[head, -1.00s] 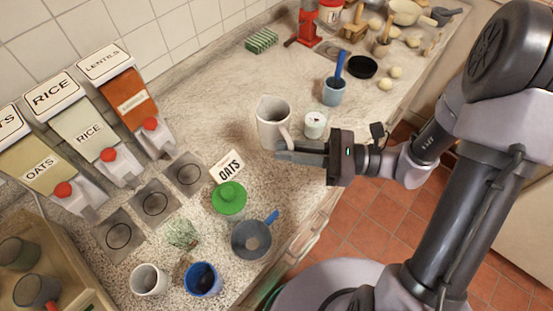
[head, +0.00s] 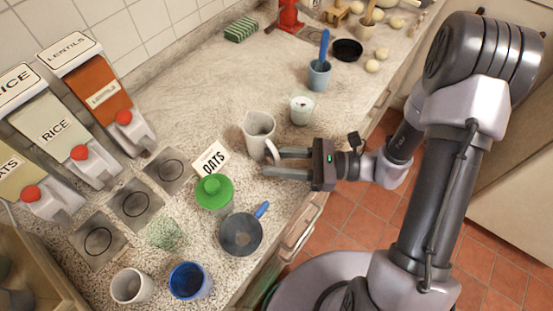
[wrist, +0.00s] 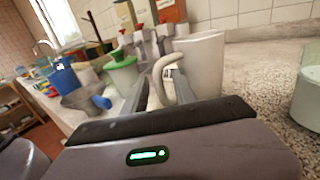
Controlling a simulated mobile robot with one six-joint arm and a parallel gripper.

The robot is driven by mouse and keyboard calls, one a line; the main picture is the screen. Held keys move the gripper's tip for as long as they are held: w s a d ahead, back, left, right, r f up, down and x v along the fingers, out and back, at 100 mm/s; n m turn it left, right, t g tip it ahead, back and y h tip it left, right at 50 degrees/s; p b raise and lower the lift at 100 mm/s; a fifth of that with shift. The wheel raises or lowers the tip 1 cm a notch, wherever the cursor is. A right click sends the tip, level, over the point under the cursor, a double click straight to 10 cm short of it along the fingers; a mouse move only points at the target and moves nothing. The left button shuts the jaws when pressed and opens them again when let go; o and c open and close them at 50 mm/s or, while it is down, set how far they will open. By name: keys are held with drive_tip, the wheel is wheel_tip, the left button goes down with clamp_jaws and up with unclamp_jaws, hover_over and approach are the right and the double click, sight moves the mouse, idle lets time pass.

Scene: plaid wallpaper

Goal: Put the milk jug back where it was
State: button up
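The milk jug, a cream-white jug (head: 259,126), stands upright on the counter, with its looped handle toward my gripper. My gripper (head: 274,162) is at the handle side, with its two fingers spread apart. In the wrist view the jug (wrist: 203,62) is just ahead and to the right, and its handle shows between the open fingers (wrist: 160,92). I cannot tell whether either finger touches the handle.
A candle in a glass (head: 302,109) stands close behind the jug. The OATS card (head: 210,158), a green-lidded container (head: 214,192) and a dark pan-like cup with a blue handle (head: 240,236) are nearby.

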drive_tip(key=shift+r, duration=0.1)
idle(0.3)
drive_tip(key=shift+d+r+p, duration=0.1)
drive_tip(key=shift+d+p, duration=0.2)
drive_tip(key=shift+d, duration=0.05)
drive_tip(key=d+p, duration=0.3)
drive_tip(key=d, duration=0.8)
drive_tip(key=s+r+n+t+h, duration=0.3)
drive_tip(key=r+n+h, duration=0.3)
drive_tip(key=r+h, duration=0.2)
drive_tip(key=s+r+n+t+h, duration=0.2)
drive_tip(key=s+r+n+h, duration=0.3)
drive_tip(key=r+n+h, duration=0.2)
wheel_tip(320, 180, up, 2)
drive_tip(key=shift+d+r+n+t+h, duration=0.15)
drive_tip(key=shift+n+t+h, duration=0.15)
drive_tip(key=shift+t+h, duration=0.15)
